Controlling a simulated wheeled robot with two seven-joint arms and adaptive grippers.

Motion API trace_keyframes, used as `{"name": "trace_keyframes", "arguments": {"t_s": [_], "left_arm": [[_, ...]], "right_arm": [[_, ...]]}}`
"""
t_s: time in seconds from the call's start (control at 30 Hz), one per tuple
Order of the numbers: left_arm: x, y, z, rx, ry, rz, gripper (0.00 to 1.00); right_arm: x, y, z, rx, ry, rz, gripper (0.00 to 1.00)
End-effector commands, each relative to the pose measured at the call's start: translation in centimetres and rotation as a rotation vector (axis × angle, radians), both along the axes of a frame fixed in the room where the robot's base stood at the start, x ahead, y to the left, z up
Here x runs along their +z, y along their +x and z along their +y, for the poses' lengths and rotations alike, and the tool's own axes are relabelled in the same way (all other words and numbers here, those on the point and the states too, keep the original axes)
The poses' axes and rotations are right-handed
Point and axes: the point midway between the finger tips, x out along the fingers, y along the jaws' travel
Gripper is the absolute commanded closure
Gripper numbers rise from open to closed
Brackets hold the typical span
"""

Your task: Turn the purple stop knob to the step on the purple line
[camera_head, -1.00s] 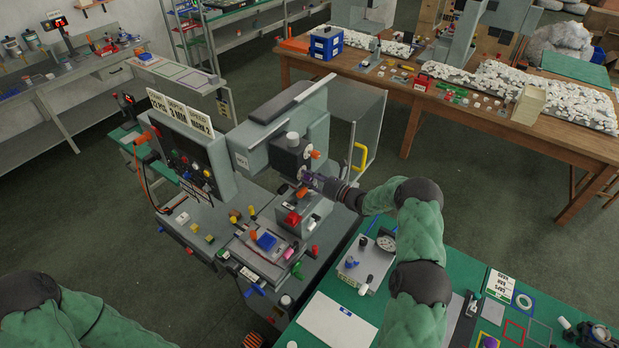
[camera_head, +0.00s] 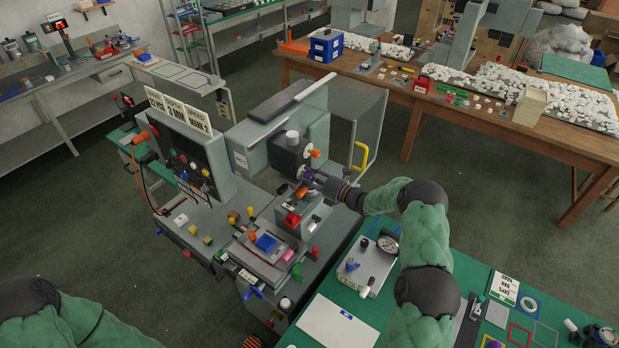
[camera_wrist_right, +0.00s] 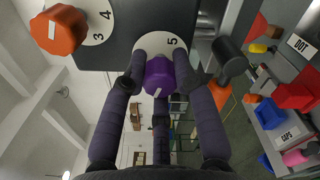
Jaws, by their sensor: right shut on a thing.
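The purple stop knob (camera_wrist_right: 159,76) sits on a round white dial (camera_wrist_right: 172,42) in the right wrist view. The figure 5 shows on the dial above the knob, and a pale pointer mark shows on the knob's lower front. My right gripper (camera_wrist_right: 160,82) is shut on the knob, with fingers on both sides of it. In the head view my right gripper (camera_head: 315,180) reaches the machine's right side, and the knob is mostly hidden there. No purple line can be made out. Only the left arm shows at the lower left; its gripper is out of view.
An orange knob (camera_wrist_right: 58,30) on a dial sits left of the purple one, and a dark-handled lever (camera_wrist_right: 230,60) stands close on its right. The printer's clear guard (camera_head: 352,115) with a yellow handle (camera_head: 361,156) rises behind my right wrist. Coloured parts crowd the printer bed below.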

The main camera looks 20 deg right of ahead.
Motion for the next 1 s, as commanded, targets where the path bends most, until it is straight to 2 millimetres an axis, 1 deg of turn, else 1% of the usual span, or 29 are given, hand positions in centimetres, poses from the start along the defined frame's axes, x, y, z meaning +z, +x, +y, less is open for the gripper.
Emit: {"name": "trace_keyframes", "arguments": {"t_s": [0.03, 0.2, 0.4, 0.97, 1.0], "left_arm": [[-0.04, 0.00, 0.00, 0.000, 0.000, 0.000, 0.60], [-0.05, 0.01, 0.00, 0.000, 0.000, 0.000, 0.60], [-0.05, 0.01, 0.00, 0.000, 0.000, 0.000, 0.60], [-0.06, 0.01, 0.00, 0.000, 0.000, 0.000, 0.60], [-0.06, 0.01, 0.00, 0.000, 0.000, 0.000, 0.60]], "right_arm": [[-0.50, -0.18, 0.20, 0.003, 0.029, 0.024, 1.00], [-0.53, -0.21, 0.26, 0.003, 0.111, 0.075, 1.00], [-0.55, -0.23, 0.29, 0.004, 0.172, 0.111, 1.00], [-0.63, -0.26, 0.34, 0.004, 0.197, 0.127, 1.00], [-0.63, -0.26, 0.34, 0.004, 0.197, 0.127, 0.66]]}}
